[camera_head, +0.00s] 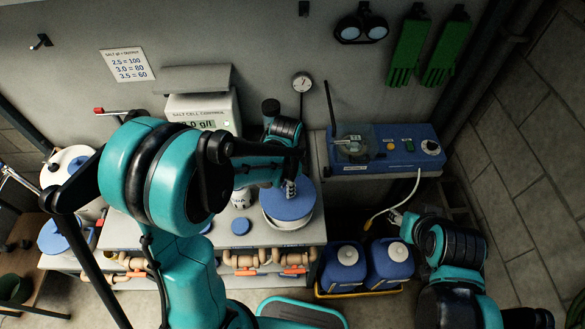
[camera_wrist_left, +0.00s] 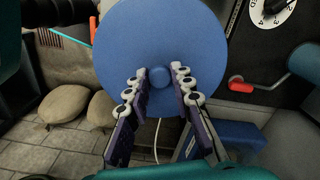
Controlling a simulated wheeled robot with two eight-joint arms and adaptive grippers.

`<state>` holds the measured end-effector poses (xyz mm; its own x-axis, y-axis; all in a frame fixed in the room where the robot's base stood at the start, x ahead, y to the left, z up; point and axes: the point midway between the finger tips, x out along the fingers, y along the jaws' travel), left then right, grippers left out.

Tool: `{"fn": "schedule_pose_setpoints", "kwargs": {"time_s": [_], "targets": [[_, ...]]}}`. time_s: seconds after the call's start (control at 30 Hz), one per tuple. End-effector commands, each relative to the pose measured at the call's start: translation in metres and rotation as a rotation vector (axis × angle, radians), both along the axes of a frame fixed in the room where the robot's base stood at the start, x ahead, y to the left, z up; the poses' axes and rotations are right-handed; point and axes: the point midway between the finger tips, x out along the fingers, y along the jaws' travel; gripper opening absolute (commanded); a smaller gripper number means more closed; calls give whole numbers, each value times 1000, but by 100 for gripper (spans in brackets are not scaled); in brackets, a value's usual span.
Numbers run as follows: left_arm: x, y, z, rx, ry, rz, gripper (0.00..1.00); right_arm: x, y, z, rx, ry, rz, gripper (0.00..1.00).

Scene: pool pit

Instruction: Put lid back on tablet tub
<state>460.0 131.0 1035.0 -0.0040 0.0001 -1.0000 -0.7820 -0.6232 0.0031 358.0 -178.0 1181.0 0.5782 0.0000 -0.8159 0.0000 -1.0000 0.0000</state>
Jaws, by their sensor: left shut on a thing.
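A round blue lid (camera_head: 284,207) lies over a white tub (camera_head: 291,226) on the bench; the tub's pale rim shows below and right of it. I cannot tell if the lid is fully seated. My left gripper (camera_head: 291,188) comes down onto the lid from above. In the left wrist view the lid (camera_wrist_left: 130,40) faces the camera and its small central knob (camera_wrist_left: 160,75) sits between the two fingers, which are shut on it. The tub is hidden behind the lid there. My right gripper (camera_head: 403,222) is dark and low at the right; its fingers are unclear.
A blue device (camera_head: 385,150) with a pale cable stands right of the tub. A salt meter (camera_head: 203,108) stands behind. Two blue canisters (camera_head: 345,266) sit in a yellow tray below. Other blue-lidded tubs (camera_head: 62,234) are at the left. Orange-handled pipes (camera_head: 245,261) run along the bench front.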

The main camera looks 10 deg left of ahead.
Motion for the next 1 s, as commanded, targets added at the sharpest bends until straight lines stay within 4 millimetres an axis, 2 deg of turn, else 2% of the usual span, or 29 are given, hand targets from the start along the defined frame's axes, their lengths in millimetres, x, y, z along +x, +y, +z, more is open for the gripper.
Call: {"fn": "schedule_pose_setpoints", "kwargs": {"time_s": [0.27,0.73,1.0], "targets": [[0,0,-11,0,0,0,0,0,0,-8,0,0,0,43],[-1,0,-57,0,0,0,0,0,0,-44,0,0,0,43],[0,0,-64,0,0,0,0,0,0,-50,0,0,0,43]]}}
